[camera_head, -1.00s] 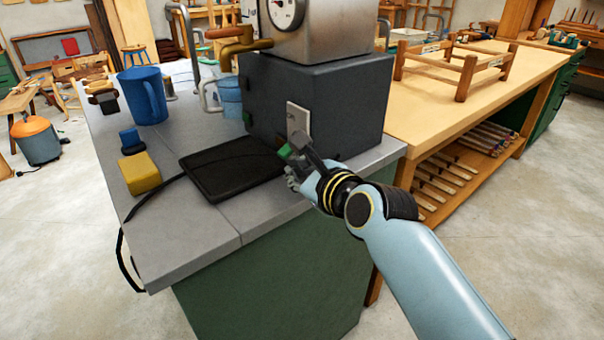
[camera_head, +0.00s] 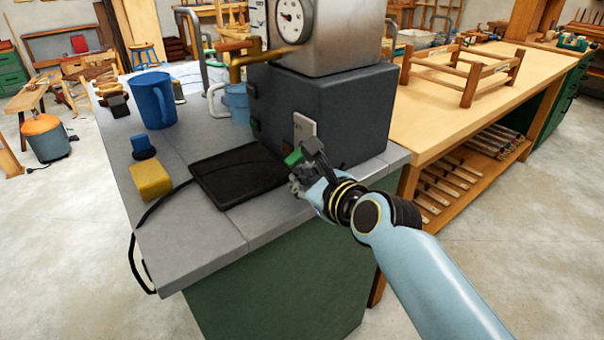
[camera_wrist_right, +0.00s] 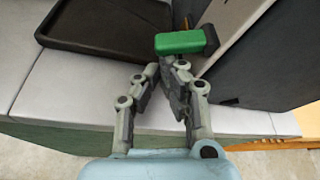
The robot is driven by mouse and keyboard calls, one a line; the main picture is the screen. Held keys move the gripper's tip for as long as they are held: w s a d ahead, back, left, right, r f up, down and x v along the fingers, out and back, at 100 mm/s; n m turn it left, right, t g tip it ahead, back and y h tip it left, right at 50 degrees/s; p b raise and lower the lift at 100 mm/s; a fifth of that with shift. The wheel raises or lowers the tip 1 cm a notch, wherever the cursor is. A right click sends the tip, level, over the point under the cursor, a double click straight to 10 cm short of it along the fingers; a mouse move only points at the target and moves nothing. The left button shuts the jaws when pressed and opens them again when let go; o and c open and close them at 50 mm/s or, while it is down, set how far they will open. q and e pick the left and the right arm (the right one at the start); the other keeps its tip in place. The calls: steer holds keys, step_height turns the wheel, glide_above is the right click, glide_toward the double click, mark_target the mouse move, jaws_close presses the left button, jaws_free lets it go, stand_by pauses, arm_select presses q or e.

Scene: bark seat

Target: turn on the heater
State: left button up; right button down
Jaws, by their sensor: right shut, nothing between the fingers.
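The heater is a dark grey box (camera_head: 350,110) with a metal tank (camera_head: 335,40) and a round gauge on top. A pale switch plate (camera_head: 304,128) is on its front face. A green-tipped dark lever (camera_head: 293,157) sticks out below the plate; its green end also shows in the right wrist view (camera_wrist_right: 180,42). My right gripper (camera_head: 298,182) is shut and empty, just below the green end. In the right wrist view its fingers (camera_wrist_right: 168,78) come together close to the lever; I cannot tell whether they touch it. My left gripper is not in view.
A black tray (camera_head: 240,174) lies on the grey counter (camera_head: 215,222) left of the lever. A yellow sponge (camera_head: 150,181), a blue block (camera_head: 143,147) and a blue mug (camera_head: 152,99) stand farther left. A brass tap (camera_head: 265,57) is beside the tank. A wooden bench (camera_head: 440,110) stands to the right.

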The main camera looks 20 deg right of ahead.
steer(key=r+m+p, duration=0.1)
steer(key=p, duration=0.1)
steer(key=a+r+m+y+p, duration=0.1)
steer(key=m+p, duration=0.1)
steer(key=p, duration=0.1)
steer(key=m+g+y+p, duration=0.1)
steer(key=p, duration=0.2)
steer(key=shift+s+a+r, duration=0.25)
steer(key=shift+a+r, duration=0.05)
steer(key=shift+r, duration=0.1)
steer(key=shift+r+m+y+p, duration=0.1)
steer(key=shift+m+y+p, duration=0.3)
steer(key=shift+m+p, duration=0.15)
steer(key=shift+f, duration=0.25)
steer(key=shift+a, duration=0.1)
steer(key=shift+r, duration=0.15)
steer(key=shift+r+p, duration=0.7)
steer(key=shift+r, duration=0.1)
